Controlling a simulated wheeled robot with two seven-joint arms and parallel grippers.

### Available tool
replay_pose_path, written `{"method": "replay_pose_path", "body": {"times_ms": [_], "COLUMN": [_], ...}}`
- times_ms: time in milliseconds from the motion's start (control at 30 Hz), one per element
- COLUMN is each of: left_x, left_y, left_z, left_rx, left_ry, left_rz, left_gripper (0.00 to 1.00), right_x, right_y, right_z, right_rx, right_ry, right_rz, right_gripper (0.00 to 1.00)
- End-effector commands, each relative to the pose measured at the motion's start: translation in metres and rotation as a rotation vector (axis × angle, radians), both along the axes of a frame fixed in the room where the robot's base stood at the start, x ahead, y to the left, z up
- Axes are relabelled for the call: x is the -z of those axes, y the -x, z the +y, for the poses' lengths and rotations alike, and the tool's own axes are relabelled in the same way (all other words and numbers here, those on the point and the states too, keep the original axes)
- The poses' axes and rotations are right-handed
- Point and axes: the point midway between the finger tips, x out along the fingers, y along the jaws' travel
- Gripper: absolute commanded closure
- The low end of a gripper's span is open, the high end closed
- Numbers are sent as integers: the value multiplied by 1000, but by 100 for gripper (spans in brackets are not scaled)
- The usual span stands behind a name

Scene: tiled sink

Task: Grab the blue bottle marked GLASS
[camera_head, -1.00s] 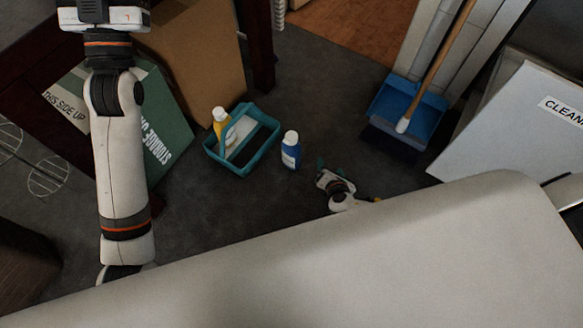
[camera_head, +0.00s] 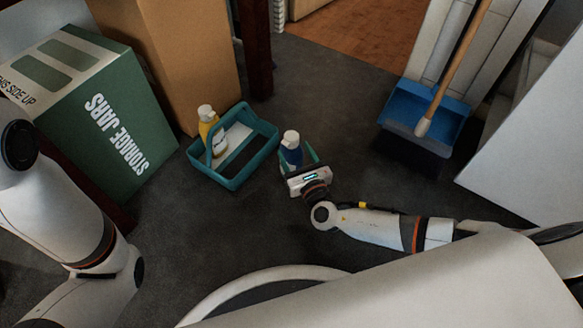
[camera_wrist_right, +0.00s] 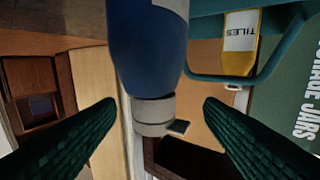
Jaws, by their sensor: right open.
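The blue bottle (camera_head: 291,152) with a white cap stands upright on the dark floor, right of the teal caddy. My right gripper (camera_head: 299,163) is at the bottle, its open fingers on either side and its body hiding the lower part. In the right wrist view, which looks upside down, the blue bottle (camera_wrist_right: 147,45) reaches between the two green ribbed fingers of the right gripper (camera_wrist_right: 158,104), with a gap on both sides. No GLASS lettering shows on the visible side. My left arm shows at the left, but its gripper is out of view.
The teal caddy (camera_head: 236,182) holds a yellow bottle (camera_head: 208,128), labelled TILES in the wrist view, close to the blue bottle. A green storage jars box (camera_head: 95,105) and cardboard box stand left. A blue dustpan (camera_head: 425,118) with a broom stands right. Floor between is clear.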

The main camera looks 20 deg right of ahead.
Motion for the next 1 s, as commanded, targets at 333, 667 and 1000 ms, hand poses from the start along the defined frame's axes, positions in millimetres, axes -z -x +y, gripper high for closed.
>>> {"method": "replay_pose_path", "body": {"times_ms": [333, 667, 1000], "left_x": [28, 47, 46], "left_y": [-1, 0, -1], "left_z": [0, 0, 0], "left_rx": [0, -1, -1], "left_ry": [0, -1, -1], "left_rz": [2, 1, 2], "left_gripper": [42, 42, 42], "right_x": [3, -2, -3], "right_y": [-33, -66, -66], "right_z": [-1, -1, -1], "right_rx": [0, 1, 1], "right_ry": [-2, -1, -1], "right_rz": [-2, 1, 1], "right_gripper": [38, 38, 62]}}
